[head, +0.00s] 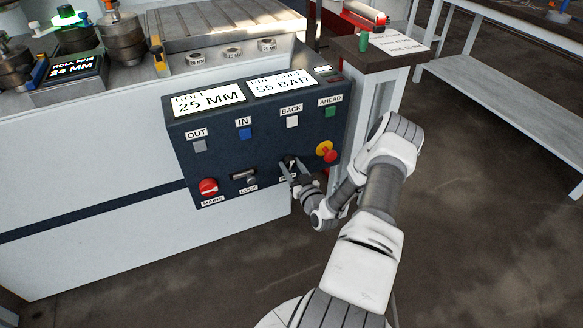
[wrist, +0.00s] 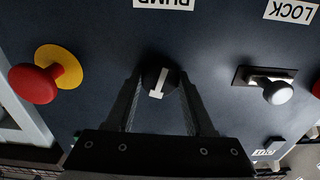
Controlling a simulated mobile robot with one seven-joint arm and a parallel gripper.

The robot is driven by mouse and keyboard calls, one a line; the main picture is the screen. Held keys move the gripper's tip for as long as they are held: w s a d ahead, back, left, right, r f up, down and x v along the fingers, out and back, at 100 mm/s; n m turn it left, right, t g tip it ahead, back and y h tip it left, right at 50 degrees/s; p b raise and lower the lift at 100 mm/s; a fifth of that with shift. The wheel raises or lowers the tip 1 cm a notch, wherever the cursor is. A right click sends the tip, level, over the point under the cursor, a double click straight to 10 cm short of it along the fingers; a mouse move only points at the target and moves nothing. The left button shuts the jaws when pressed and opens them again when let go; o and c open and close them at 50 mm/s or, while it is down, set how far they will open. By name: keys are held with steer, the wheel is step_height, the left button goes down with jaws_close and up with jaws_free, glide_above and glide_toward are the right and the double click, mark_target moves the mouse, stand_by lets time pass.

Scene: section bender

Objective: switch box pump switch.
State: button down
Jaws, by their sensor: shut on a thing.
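The pump switch is a round black knob (wrist: 166,74) with a white pointer mark, on the dark front panel of the switch box (head: 262,175). In the wrist view its label, upside down, reads PUMP (wrist: 163,3). The white mark runs slightly aslant, its lower end leaning left in that view. My gripper (head: 289,168) is at the panel's lower right, with its two fingers shut on the knob's sides; it also shows in the wrist view (wrist: 159,82). In the head view the fingers hide most of the knob and its label.
A red knob on a yellow base (head: 326,152) sits close on the right. The lock lever (head: 244,175) and the red mains knob (head: 208,187) are to the left. Several square buttons (head: 245,133) line the row above, under two displays reading 25 MM and 55 BAR.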

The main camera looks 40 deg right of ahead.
steer(key=shift+f+n+b, duration=0.1)
steer(key=shift+n+b, duration=0.2)
steer(key=shift+n, duration=1.2)
steer(key=shift+s, duration=0.1)
steer(key=shift+c, duration=1.3)
jaws_free()
steer(key=p+v, duration=0.4)
steer(key=v, duration=1.3)
steer(key=shift+s, duration=0.2)
steer(key=shift+d, duration=0.1)
